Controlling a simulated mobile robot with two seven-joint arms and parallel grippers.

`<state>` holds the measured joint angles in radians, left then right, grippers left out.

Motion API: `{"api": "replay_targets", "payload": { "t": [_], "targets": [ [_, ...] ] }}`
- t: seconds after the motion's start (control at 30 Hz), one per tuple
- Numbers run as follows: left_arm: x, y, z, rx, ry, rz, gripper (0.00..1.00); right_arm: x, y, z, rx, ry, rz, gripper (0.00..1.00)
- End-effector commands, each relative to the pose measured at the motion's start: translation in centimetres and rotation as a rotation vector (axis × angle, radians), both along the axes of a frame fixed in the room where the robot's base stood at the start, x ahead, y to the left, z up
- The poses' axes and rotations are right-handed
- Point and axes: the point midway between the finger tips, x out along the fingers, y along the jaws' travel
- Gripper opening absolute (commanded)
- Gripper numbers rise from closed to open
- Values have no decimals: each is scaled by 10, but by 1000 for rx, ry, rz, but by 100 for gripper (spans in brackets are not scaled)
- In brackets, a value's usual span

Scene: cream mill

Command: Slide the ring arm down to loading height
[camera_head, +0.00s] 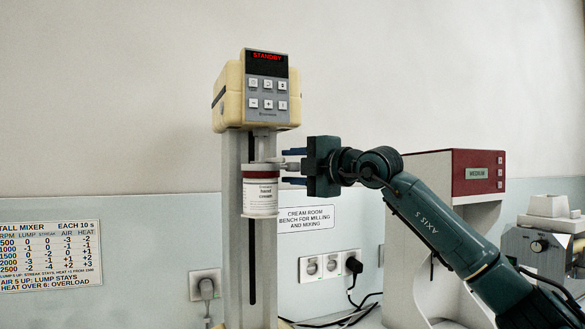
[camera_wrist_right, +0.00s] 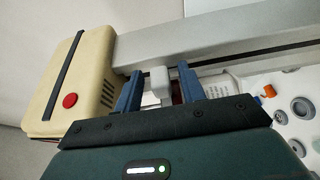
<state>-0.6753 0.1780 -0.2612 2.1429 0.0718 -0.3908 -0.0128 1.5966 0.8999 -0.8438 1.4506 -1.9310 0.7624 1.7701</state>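The mixer stands against the wall, with a cream-coloured head (camera_head: 232,98) whose display reads STANDBY. Below the head, the ring arm (camera_head: 262,168) sits high on the grey slotted column (camera_head: 236,230). A white jar with a dark red lid (camera_head: 261,196) hangs at the ring. My right gripper (camera_head: 294,167) is open, with one finger above and one below the light grey grip at the ring arm's right end. In the right wrist view this grip (camera_wrist_right: 160,80) is between the two fingers (camera_wrist_right: 159,88), with a gap on each side. My left gripper is not in view.
A white machine with a red panel labelled MEDIUM (camera_head: 478,173) stands at right, partly behind my right arm. A wall socket (camera_head: 331,265) with a plugged black cable is behind. A printed mixer table (camera_head: 50,257) hangs at left. The column below the jar looks clear.

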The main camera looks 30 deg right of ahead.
Motion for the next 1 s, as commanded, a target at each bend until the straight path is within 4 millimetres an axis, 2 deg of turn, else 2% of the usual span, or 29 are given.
{"api": "replay_targets", "payload": {
  "t": [0.17,0.27,0.4,0.6,0.8,1.0],
  "targets": [
    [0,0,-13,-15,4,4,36,-24,-10,-4,-2,-3,-3,40],
    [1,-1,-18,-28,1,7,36,-46,-17,-4,-1,-3,-2,40],
    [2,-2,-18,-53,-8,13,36,-76,-27,-4,-2,-3,-2,40],
    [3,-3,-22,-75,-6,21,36,-108,-38,-2,0,0,-2,40],
    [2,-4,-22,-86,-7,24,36,-121,-42,-1,0,1,0,40],
    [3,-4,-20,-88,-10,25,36,-122,-42,0,1,1,0,40]
  ]
}}
